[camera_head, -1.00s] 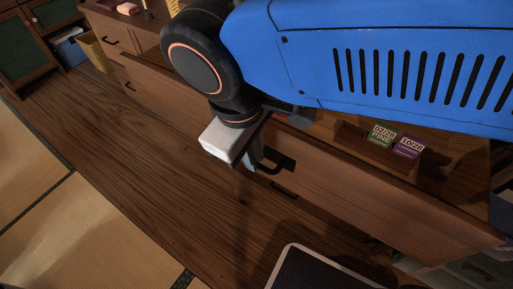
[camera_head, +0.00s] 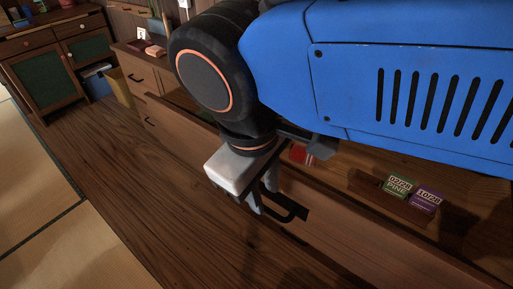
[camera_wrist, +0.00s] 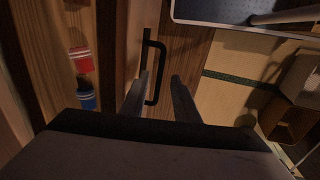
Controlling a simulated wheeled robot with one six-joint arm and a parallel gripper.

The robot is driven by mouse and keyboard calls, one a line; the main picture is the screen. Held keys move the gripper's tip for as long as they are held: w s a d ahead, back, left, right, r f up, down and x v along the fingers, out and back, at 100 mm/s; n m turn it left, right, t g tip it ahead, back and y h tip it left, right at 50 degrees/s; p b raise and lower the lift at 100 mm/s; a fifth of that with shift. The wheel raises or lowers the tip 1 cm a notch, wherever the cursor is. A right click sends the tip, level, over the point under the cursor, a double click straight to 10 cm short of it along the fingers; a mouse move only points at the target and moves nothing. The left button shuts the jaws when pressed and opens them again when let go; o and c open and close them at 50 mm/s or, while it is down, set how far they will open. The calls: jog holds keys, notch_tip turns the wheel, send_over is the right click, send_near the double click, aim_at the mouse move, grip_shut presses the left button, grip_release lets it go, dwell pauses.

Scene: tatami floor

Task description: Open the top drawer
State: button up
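The top drawer (camera_head: 345,235) stands pulled out, with its open inside visible in the head view. Its black bar handle (camera_head: 290,211) is on the wooden front. In the wrist view the handle (camera_wrist: 160,70) lies between the two fingertips of my gripper (camera_wrist: 160,77). The left finger is on the drawer-front side of the bar and the right finger is on the outer side, with a gap to the bar. My gripper (camera_head: 258,197) is open, pointing down at the handle. The arm hides part of the drawer in the head view.
A green box (camera_head: 397,187) and a purple box (camera_head: 426,201) lie in the drawer. A red can (camera_wrist: 81,60) and a blue can (camera_wrist: 86,100) show in the wrist view. A dark tray-like panel (camera_wrist: 225,10) is nearby. Wooden floor (camera_head: 130,170) in front is clear.

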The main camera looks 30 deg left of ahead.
notch_tip(320, 180, up, 13)
jog(key=s, duration=0.2)
jog(key=shift+s+f, duration=0.15)
jog(key=shift+s, duration=0.05)
jog(key=shift+s, duration=0.1)
